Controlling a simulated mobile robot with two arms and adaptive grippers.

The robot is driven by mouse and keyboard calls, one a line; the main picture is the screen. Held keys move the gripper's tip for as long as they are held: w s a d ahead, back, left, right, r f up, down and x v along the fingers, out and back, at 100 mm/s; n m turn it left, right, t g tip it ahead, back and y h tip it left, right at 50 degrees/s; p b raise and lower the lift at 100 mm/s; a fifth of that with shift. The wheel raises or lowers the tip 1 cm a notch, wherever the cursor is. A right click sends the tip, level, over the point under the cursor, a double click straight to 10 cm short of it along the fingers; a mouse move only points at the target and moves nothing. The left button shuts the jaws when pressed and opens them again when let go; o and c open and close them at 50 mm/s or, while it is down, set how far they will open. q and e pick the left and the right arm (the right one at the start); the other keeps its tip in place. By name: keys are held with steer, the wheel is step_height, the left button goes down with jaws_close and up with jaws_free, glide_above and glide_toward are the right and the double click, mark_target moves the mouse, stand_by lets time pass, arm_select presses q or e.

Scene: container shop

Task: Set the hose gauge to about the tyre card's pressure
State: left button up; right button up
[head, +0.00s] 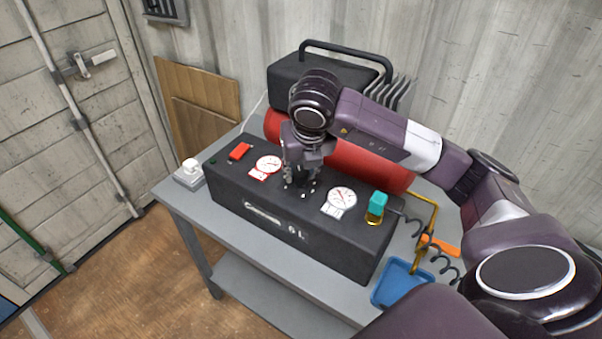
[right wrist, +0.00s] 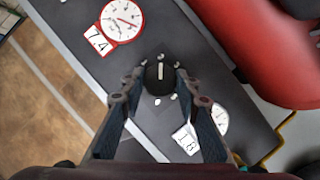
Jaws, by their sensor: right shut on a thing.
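A dark compressor box (head: 250,205) on a grey table has two dial gauges on top. The left gauge (head: 268,165) has a red rim and a red-edged label; in the right wrist view this gauge (right wrist: 122,20) has a label (right wrist: 98,41) reading about 7 4. The right gauge (head: 342,197) is white with a white label (head: 332,211); its needle is too small to read surely. My right gripper (head: 301,178) points down between the gauges, shut on a black knob (right wrist: 160,76) with a pale pointer line. I see no tyre card that I can identify. My left gripper is out of view.
A red switch (head: 240,151) is at the box's left end, a teal-topped brass fitting (head: 377,205) at its right. A red tank (head: 365,163) lies behind. A coiled black hose (head: 440,245) and blue tray (head: 401,283) are at the table's right (head: 340,298).

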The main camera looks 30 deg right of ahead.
steer(key=shift+w+r, duration=0.1)
stand_by(0.4)
steer(key=o, duration=1.2)
steer(key=shift+c, duration=0.2)
steer(key=v, duration=1.2)
steer(key=shift+a, duration=0.1)
